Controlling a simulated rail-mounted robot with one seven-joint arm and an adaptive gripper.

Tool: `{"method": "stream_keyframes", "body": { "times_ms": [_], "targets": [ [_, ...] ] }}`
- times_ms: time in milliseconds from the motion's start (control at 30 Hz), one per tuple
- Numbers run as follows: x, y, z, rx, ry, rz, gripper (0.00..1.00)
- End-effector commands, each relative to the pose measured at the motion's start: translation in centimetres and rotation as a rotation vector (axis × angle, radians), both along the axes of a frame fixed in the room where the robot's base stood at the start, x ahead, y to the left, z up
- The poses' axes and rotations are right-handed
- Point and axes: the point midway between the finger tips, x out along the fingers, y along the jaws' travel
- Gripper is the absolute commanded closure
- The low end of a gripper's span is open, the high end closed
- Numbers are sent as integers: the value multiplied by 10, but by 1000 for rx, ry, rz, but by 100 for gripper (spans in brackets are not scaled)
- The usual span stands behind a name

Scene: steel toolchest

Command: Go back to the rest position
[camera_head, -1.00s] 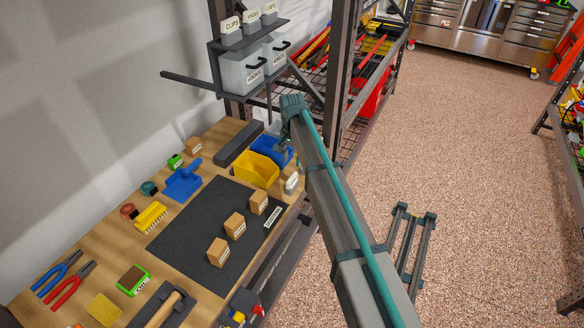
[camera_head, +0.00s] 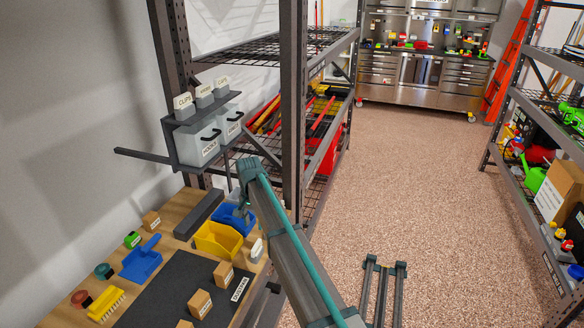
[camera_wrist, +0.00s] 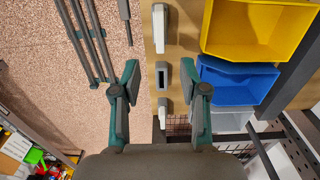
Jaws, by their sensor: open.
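My gripper (camera_wrist: 159,78) is open and empty in the wrist view, its two fingers spread apart above the edge of the wooden bench. In the head view, the end of my arm reaches over the bench's right side near the blue bin (camera_head: 234,216), and the fingers are mostly hidden. The yellow bin (camera_head: 217,240) stands just in front of the blue one. In the wrist view the blue bin (camera_wrist: 232,92) is right of my right finger, with the yellow bin (camera_wrist: 256,32) above it.
The bench (camera_head: 180,208) holds a black mat (camera_head: 165,292), small boxes, a blue dustpan (camera_head: 142,259) and a yellow brush (camera_head: 106,304). Shelf posts (camera_head: 292,120) rise close behind my arm. A bracket with white bins (camera_head: 197,143) is up left. The speckled floor (camera_head: 400,190) is open on the right.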

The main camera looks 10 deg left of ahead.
Motion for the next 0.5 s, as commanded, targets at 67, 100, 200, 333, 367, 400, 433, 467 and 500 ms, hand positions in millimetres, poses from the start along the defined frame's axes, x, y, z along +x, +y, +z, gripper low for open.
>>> {"method": "stream_keyframes", "body": {
  "times_ms": [67, 100, 200, 333, 367, 400, 433, 467, 500],
  "targets": [
    [1, 1, 0, 3, -5, 29, 56],
    [3, 2, 0, 8, -14, 56, 56],
    [-5, -3, -1, 29, -52, 160, 56],
    [-35, -38, -54, 24, -54, 275, 56],
    [-40, -48, -67, 22, -50, 289, 56],
    [-48, -63, -84, 17, -42, 307, 56],
    [-55, -74, -98, 14, -34, 320, 56],
    [-61, -86, -111, 11, -27, 330, 56],
    [-71, -103, -129, 5, -15, 342, 56]
  ]
}}
